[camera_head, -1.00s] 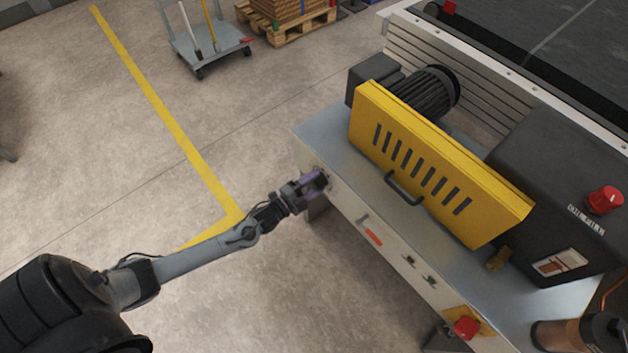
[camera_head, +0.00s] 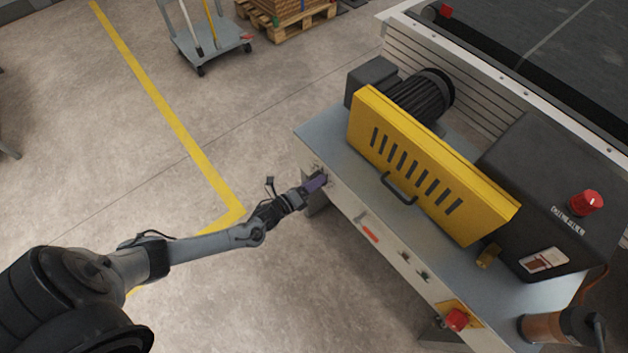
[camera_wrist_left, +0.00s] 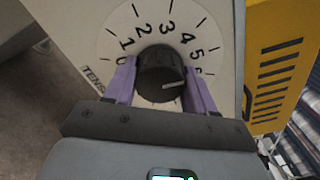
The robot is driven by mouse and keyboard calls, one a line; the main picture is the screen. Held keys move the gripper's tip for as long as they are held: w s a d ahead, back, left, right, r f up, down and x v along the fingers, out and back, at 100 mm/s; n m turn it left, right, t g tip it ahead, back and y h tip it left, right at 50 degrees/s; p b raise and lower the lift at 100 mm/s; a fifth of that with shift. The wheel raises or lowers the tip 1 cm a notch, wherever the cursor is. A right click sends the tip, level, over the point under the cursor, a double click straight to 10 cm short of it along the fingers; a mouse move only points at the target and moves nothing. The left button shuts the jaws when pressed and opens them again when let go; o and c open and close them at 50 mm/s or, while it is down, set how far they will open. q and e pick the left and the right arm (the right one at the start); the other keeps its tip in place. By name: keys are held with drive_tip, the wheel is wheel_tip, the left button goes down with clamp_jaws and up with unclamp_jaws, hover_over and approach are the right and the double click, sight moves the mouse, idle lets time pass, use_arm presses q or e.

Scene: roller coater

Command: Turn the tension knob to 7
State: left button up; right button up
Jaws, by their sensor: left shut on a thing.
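The tension knob (camera_wrist_left: 160,72) is black and round with a white pointer line. It sits on a pale dial (camera_wrist_left: 166,14) marked with printed numbers, on the machine's front panel. The numbers 0 to 5 can be read, and part of a 6 shows beside the right finger. The pointer line points right, toward the area at or just past the 6; the finger hides the scale there. My left gripper (camera_head: 317,182) has purple fingers, closed on both sides of the knob in the wrist view (camera_wrist_left: 162,85). In the head view the gripper hides the knob. My right gripper is not in view.
The yellow guard (camera_head: 432,165) with a black handle (camera_head: 398,189) stands on the machine top, right of my gripper. Along the front panel are a red label (camera_head: 370,234), small switches (camera_head: 406,257) and a red button (camera_head: 457,319). Open floor lies left.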

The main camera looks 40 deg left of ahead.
use_arm(q)
drive_tip(key=m+p, duration=0.1)
drive_tip(key=m, duration=0.4)
drive_tip(key=shift+r+m+p, duration=0.15)
drive_tip(key=shift+m+p, duration=0.15)
drive_tip(key=shift+p, duration=0.05)
drive_tip(key=m+p, duration=0.1)
drive_tip(key=m, duration=0.3)
drive_tip(key=shift+m, duration=0.4)
drive_tip(key=shift+w+d+r, duration=0.1)
drive_tip(key=o, duration=1)
drive_tip(key=shift+o, duration=0.2)
drive_tip(key=shift+s, duration=0.2)
drive_tip(key=s+a+p, duration=0.2)
drive_tip(key=s+p, duration=0.1)
drive_tip(key=s, duration=0.7)
drive_tip(key=shift+s, duration=0.25)
